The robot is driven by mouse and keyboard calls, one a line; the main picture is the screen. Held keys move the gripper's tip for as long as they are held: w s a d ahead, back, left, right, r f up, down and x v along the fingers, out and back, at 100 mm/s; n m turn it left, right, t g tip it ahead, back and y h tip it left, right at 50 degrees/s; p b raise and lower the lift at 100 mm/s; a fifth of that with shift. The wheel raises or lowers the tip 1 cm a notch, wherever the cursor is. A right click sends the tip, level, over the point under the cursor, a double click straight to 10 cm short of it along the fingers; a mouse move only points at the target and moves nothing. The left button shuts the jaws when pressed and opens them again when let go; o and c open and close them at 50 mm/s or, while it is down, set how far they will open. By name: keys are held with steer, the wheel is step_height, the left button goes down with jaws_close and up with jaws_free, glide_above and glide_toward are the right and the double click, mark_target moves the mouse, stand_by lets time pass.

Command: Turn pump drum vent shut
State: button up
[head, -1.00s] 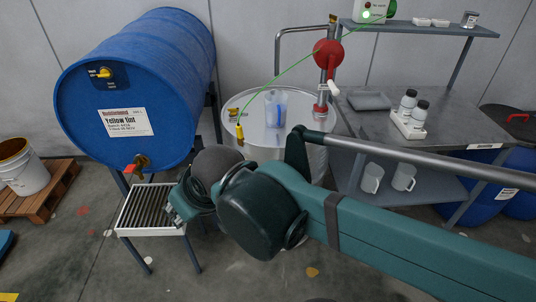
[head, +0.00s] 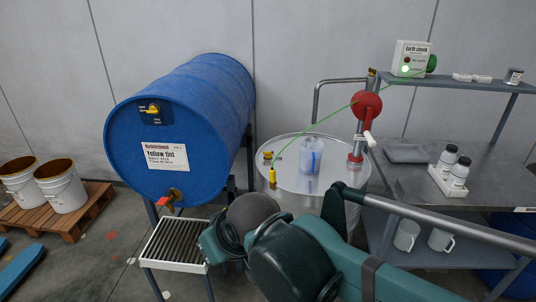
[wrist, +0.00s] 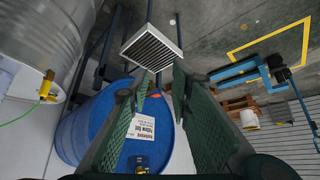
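The pump drum (head: 310,190) is the pale metal drum with the red hand pump (head: 367,105) on its lid, right of the blue drum in the head view. A small yellow fitting (head: 267,156), which looks like its vent, sits at the lid's left edge; its setting is too small to read. A yellow clamp (head: 272,175) with a green wire hangs on the rim just below. In the wrist view the pump drum (wrist: 52,28) is at top left, with the clamp (wrist: 47,85) at its rim. My gripper (wrist: 160,82) is open and empty, fingers apart, away from the drum.
A blue drum (head: 180,130) labelled Yellow tint lies on a stand, with a red-handled tap above a grated tray (head: 178,244). A steel bench (head: 405,175) is at right; white buckets (head: 62,187) stand on a pallet at left.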

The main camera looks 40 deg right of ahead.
steer(key=w+d+r+n+g+p, duration=0.1)
steer(key=w+d+r+p, duration=0.25)
steer(key=w+d, duration=0.5)
steer(key=w+d+r+n+g+h+p, duration=0.1)
steer(key=w+d+r+n+p, duration=0.3)
steer(key=w, duration=0.7)
steer(key=w+d+r+m+g+p, duration=0.1)
steer(key=w+d+r+g+p, duration=0.1)
steer(key=w+d+r, duration=0.55)
steer(key=w+d+f+n+g+p, duration=0.1)
steer(key=w+d+f+p, duration=0.15)
steer(key=w+d, duration=0.45)
steer(key=w+d+f+n+p, duration=0.1)
steer(key=w+d+f+n, duration=0.1)
steer(key=w+d+f, duration=0.5)
steer(key=w+d+f+p, duration=0.1)
steer(key=d+f, duration=0.2)
steer(key=d, duration=0.3)
steer(key=w+d+f+n+g+p, duration=0.1)
steer(key=d+f+p, duration=0.1)
steer(key=d, duration=0.5)
steer(key=w+d+f+g+y+p, duration=0.1)
steer(key=d+f, duration=0.3)
steer(key=d, duration=0.3)
steer(key=shift+w+d+n, duration=0.1)
steer(key=shift+w+n, duration=0.05)
steer(key=shift+n, duration=0.25)
steer(key=shift+d+f+p, duration=0.3)
steer(key=shift+f, duration=0.1)
